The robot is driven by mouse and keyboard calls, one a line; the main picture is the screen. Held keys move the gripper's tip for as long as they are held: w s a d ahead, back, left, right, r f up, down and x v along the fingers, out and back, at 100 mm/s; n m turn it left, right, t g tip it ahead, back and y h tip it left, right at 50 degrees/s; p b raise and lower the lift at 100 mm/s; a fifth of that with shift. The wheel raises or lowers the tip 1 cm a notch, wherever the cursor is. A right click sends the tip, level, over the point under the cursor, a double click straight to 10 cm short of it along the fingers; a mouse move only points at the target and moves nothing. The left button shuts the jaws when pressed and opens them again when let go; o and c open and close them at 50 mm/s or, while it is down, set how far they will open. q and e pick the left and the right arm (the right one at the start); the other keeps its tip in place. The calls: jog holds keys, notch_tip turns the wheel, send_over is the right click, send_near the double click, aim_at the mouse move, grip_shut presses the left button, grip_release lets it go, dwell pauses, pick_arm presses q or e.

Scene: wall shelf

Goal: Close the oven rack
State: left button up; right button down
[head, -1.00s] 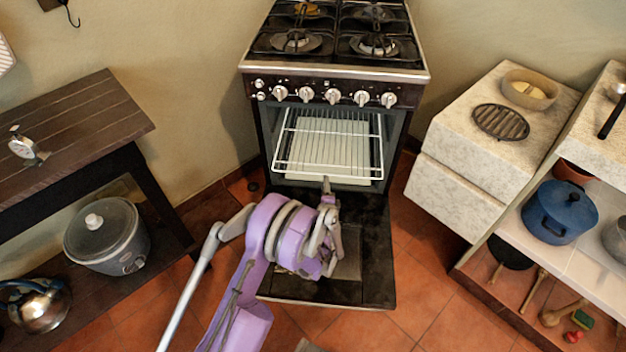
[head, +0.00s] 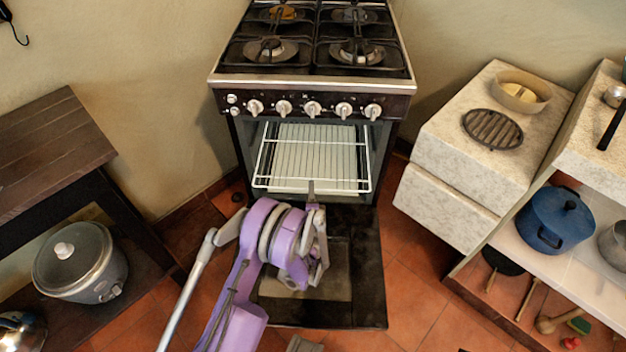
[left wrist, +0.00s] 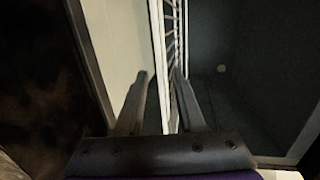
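The oven rack (head: 266,160) is a white wire grid in the open oven (head: 225,108), with a pale ribbed panel showing behind or below its bars. My left gripper (head: 311,186) reaches over the lowered oven door (head: 365,265) to the rack's front edge. In the left wrist view, the gripper (left wrist: 161,74) has its two fingers apart. The white front rail of the rack (left wrist: 157,40) runs between them, and I cannot tell whether they touch it. My right gripper is not in view.
The oven door lies lowered in front, beneath my left arm. A stone-topped cabinet (head: 450,150) stands to the right, beside a shelf with a blue pot (head: 556,220). A dark wooden table (head: 50,145) is to the left, with a cooker (head: 80,262) below. Tiled floor is open around the door.

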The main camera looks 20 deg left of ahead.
pick_arm(q)
jog(key=shift+w+a+f, duration=0.1)
jog(key=shift+w+a, duration=0.15)
jog(key=shift+w, duration=0.3)
jog(key=shift+s, duration=0.15)
jog(key=shift+c, duration=0.4)
grip_shut()
dwell(0.5)
